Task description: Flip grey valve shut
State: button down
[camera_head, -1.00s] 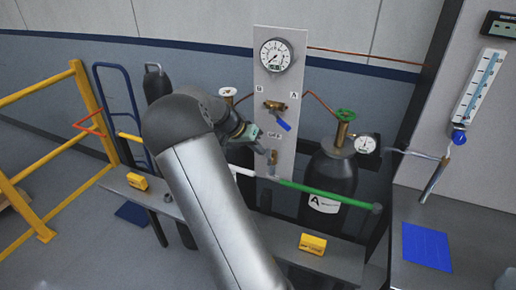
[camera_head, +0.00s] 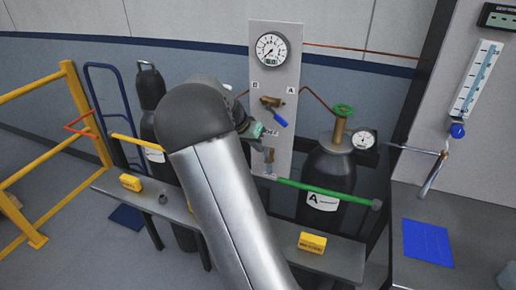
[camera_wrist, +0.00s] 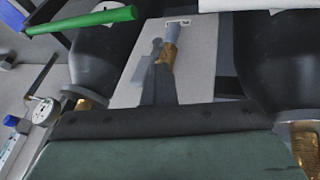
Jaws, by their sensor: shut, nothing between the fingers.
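The grey valve shows in the wrist view as a brass body (camera_wrist: 169,55) with a pale grey lever (camera_wrist: 174,34) in line above it in the picture. In the head view its small brass body (camera_head: 269,155) sits low on the pale upright panel (camera_head: 277,85), partly hidden by my wrist. My gripper (camera_wrist: 156,62) is shut and empty, its dark fingers close beside the brass body. I cannot tell whether they touch it. In the head view my gripper (camera_head: 263,143) is mostly hidden behind my arm, near the panel's lower part.
A blue-handled valve (camera_head: 280,122) sits higher on the panel, under a round gauge (camera_head: 271,49). A green bar (camera_head: 320,190) crosses in front of the cylinder marked A (camera_head: 328,173). A grey bench (camera_head: 335,256) with yellow blocks (camera_head: 312,243) stands in front. A yellow railing (camera_head: 88,115) is left.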

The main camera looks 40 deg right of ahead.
jog(key=s+t+b, duration=0.1)
jog(key=b, duration=0.1)
jog(key=s+d+t+y+b, duration=0.1)
jog(key=shift+d+m+y+b, duration=0.1)
jog(key=shift+m+y+b, duration=0.2)
jog(key=shift+b, duration=0.05)
jog(key=shift+s+d+r, duration=0.15)
jog(key=shift+s+d, duration=0.05)
jog(key=shift+s, duration=0.1)
jog(key=shift+r, duration=0.1)
send_near(267, 148)
jog(key=r, duration=0.1)
jog(key=w+a+r, duration=0.1)
jog(key=r, duration=0.1)
jog(key=shift+w+a, duration=0.35)
dwell(0.3)
jog(key=shift+f, duration=0.1)
